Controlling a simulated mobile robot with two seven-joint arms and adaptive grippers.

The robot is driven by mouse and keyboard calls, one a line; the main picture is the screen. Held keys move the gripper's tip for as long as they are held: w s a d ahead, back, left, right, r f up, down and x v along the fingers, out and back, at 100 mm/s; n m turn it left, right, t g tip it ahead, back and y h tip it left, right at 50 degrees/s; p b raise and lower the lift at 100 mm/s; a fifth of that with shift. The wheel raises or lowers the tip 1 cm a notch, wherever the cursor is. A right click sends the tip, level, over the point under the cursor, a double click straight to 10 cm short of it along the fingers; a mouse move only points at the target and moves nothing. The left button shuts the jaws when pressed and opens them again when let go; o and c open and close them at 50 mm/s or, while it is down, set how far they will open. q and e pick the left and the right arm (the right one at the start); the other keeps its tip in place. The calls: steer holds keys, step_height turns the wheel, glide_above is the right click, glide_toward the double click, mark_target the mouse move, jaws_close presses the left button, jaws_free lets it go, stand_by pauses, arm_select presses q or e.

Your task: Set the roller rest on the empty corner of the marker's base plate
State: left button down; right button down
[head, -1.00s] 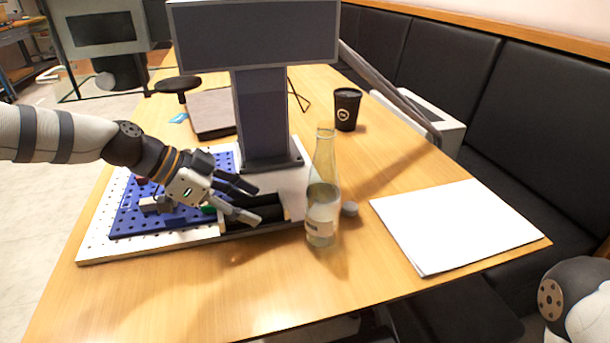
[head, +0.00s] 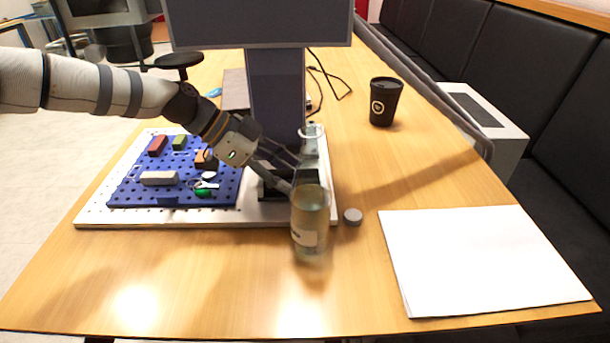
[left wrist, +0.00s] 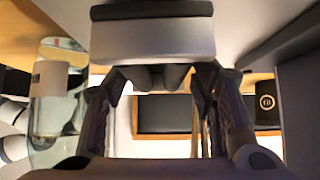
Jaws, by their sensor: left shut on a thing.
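The roller rest (head: 271,184) is a black piece at the front right of the white base plate (head: 104,217), just before the marker's column. My left gripper (head: 283,172) comes in from the left and is shut on it. In the left wrist view the rest (left wrist: 152,38) is a grey block with dark rollers between my fingers (left wrist: 162,85). I cannot tell whether it touches the plate. The laser marker's dark column (head: 277,95) stands at the plate's back right. The bottle hides part of my fingertips. My right gripper is out of view.
A blue pegboard (head: 130,190) with small blocks covers the plate's left. White paper (head: 480,260) and a black cup (head: 385,101) lie farther right.

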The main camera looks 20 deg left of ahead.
arm_select(q)
steer(key=shift+s+f, duration=0.25)
steer(key=shift+s+r, duration=0.2)
steer(key=shift+s, duration=0.05)
steer(key=shift+a, duration=0.1)
steer(key=shift+w+f, duration=0.1)
steer(key=shift+f, duration=0.25)
steer(key=c, duration=0.7)
jaws_free()
steer(key=shift+r, duration=0.1)
